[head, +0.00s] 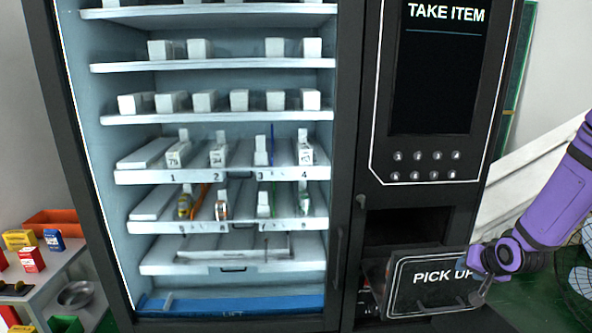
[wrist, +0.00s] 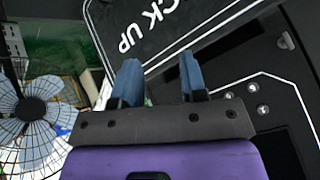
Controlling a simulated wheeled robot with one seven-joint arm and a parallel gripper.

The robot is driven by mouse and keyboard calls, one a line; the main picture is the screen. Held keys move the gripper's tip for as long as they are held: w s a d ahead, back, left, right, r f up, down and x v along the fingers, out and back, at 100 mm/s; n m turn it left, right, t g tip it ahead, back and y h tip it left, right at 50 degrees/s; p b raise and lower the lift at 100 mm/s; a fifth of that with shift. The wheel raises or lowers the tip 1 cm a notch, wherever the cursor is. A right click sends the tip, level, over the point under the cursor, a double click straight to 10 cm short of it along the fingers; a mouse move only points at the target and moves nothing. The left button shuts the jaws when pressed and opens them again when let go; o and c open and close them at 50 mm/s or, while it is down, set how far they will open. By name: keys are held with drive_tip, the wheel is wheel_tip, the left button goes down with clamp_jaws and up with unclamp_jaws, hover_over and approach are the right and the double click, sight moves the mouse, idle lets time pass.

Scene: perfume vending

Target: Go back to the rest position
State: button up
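My purple arm (head: 560,205) reaches in from the right. My gripper (head: 482,290) is at the right edge of the PICK UP flap (head: 425,298) of the vending machine, overlapping it in the head view. In the wrist view the two blue fingertips of my gripper (wrist: 161,76) stand apart with nothing seen between them. The flap (wrist: 165,28) lies beyond them; I cannot tell whether they touch it. The flap looks tilted outward, with a dark opening (head: 400,228) above it. The screen (head: 437,75) reads TAKE ITEM.
The lit cabinet's shelves (head: 225,174) hold white boxes and several small items. A side table (head: 75,270) with coloured boxes and a bowl (head: 76,294) stands at the left. A fan (wrist: 35,118) stands close to my arm, at the right in the head view.

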drive_tip(key=s+a+r+n+g+h, duration=0.1)
drive_tip(key=s+a+r, duration=0.15)
drive_tip(key=r, duration=0.45)
drive_tip(key=s+a+r+n+h, duration=0.1)
drive_tip(key=s+a+r, duration=0.1)
drive_tip(key=s+r, duration=0.35)
drive_tip(key=s+a+r+n+g, duration=0.1)
drive_tip(key=s+a+r, duration=0.15)
drive_tip(key=r, duration=0.55)
drive_tip(key=s+a+r+n, duration=0.1)
drive_tip(key=s+a+r, duration=0.2)
drive_tip(key=s, duration=0.6)
drive_tip(key=s+a+r+n+g+y, duration=0.1)
drive_tip(key=s+a+r, duration=0.3)
drive_tip(key=s, duration=0.5)
drive_tip(key=shift+s+a+r+y, duration=0.3)
drive_tip(key=shift+s+r, duration=0.05)
drive_tip(key=shift+r, duration=0.6)
